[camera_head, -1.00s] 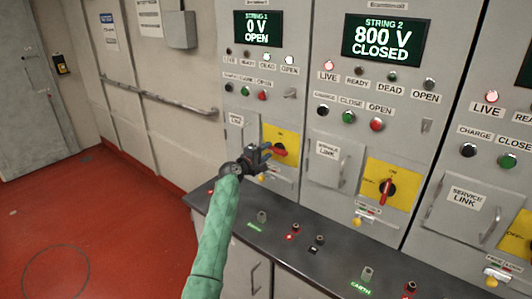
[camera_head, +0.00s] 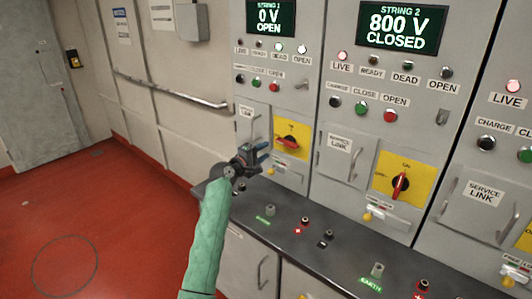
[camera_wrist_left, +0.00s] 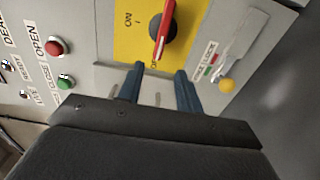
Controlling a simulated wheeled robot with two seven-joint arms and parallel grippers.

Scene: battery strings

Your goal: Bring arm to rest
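My left arm, in a green sleeve, reaches up from the bottom of the head view. Its gripper (camera_head: 262,152) is in front of the String 1 cabinet, left of and below the red rotary handle (camera_head: 289,141) on its yellow plate. In the left wrist view the two blue fingers (camera_wrist_left: 158,88) are apart with nothing between them. The handle (camera_wrist_left: 165,28) shows beyond the fingertips, not touched. The String 1 display (camera_head: 271,17) reads 0 V OPEN. My right gripper is not in view.
The String 2 cabinet shows 800 V CLOSED (camera_head: 396,26), with its own red handle (camera_head: 400,186). A dark counter (camera_head: 340,258) with terminals runs below the cabinets. A handrail (camera_head: 172,91) lines the left wall. The red floor (camera_head: 120,225) is open at left.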

